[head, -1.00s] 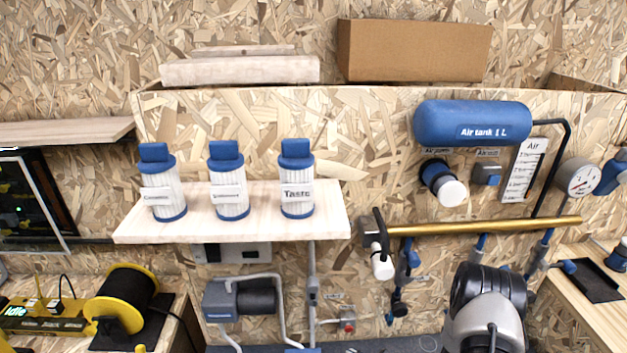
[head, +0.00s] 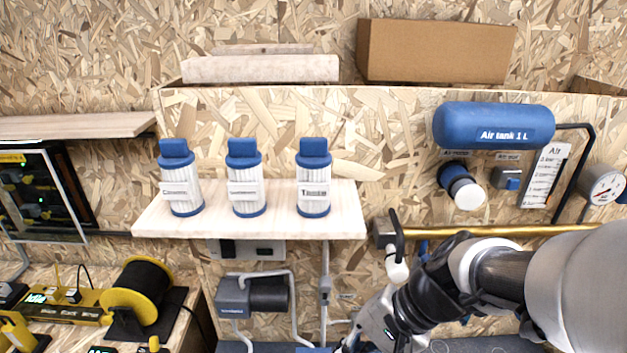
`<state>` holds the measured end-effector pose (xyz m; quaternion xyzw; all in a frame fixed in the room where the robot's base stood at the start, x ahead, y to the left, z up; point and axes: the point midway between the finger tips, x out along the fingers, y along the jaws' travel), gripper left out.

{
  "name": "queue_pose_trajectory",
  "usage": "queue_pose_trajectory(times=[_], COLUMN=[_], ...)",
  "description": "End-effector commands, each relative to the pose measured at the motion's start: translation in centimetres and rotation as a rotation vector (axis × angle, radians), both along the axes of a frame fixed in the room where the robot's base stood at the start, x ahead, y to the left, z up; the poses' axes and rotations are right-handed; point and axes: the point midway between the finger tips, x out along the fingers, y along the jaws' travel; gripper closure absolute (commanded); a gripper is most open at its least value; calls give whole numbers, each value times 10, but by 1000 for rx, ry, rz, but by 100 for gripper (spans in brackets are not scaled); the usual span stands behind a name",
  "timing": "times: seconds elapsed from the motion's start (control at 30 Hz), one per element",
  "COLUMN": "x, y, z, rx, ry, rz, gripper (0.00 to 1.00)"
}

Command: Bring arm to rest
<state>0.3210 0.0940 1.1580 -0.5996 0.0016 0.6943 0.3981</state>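My arm (head: 455,285) reaches in from the right edge of the head view and bends down toward the bottom middle. Its wrist end is near the bottom edge, in front of the lower wall and right of the grey-blue pump unit. My gripper is at or below the bottom edge and its fingers cannot be made out, so I cannot tell whether it is open or holds anything. The arm passes in front of part of the brass pipe (head: 510,231) and the valves below it.
Several things crowd the wall: a shelf (head: 345,215) with three blue-capped filters (head: 247,185), a blue air tank (head: 492,126), a gauge (head: 602,188) and a pump unit (head: 262,297). A yellow cable reel (head: 140,290) stands on the left bench. A cardboard box (head: 435,52) sits on top.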

Motion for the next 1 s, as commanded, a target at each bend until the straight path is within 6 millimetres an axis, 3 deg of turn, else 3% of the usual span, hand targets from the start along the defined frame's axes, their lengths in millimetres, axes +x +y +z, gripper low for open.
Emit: queue_pose_trajectory(times=[0.2,0.4,0.63,1.0], x=[-49,-73,-81,-81], y=[-37,-74,-94,-95], z=[31,52,63,63], rx=[-312,-562,-689,-694], ry=[-251,-435,-521,-522], rz=[251,397,455,458], gripper=[100,100,100,100])
